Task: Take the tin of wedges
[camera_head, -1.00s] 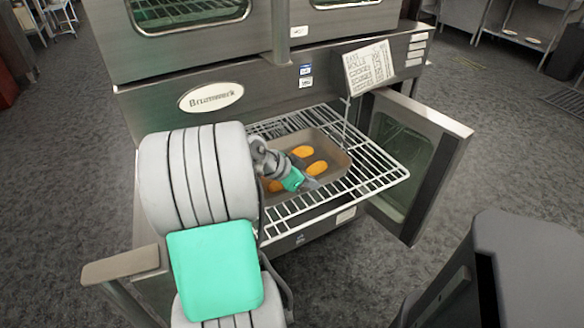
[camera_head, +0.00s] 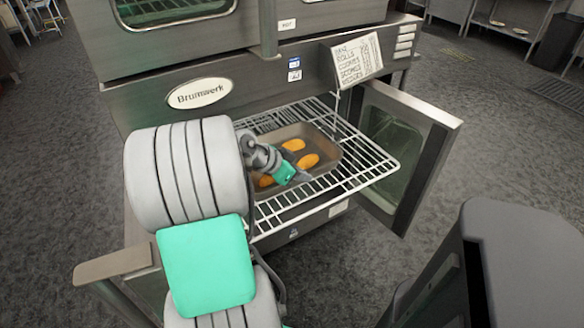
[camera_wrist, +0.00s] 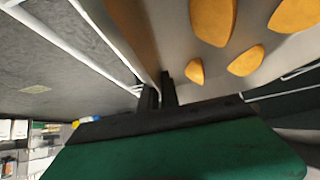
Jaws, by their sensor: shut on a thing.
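The tin (camera_head: 331,157) is a shallow greyish-brown pan on the wire rack of the open oven. Several orange wedges (camera_head: 307,161) lie in it. My gripper (camera_head: 302,178) reaches in from the left and is shut on the tin's near wall. In the wrist view the dark fingers (camera_wrist: 157,94) close around the rim of the tin (camera_wrist: 172,30), with the wedges (camera_wrist: 245,60) to their right. My arm hides the tin's left end in the head view. I cannot tell whether the tin is lifted off the rack.
The white wire rack (camera_head: 383,166) sticks out of the oven (camera_head: 140,108). The oven door (camera_head: 408,150) stands open on the right. A written sign (camera_head: 357,61) stands above the rack. Grey floor (camera_head: 505,130) lies free to the right.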

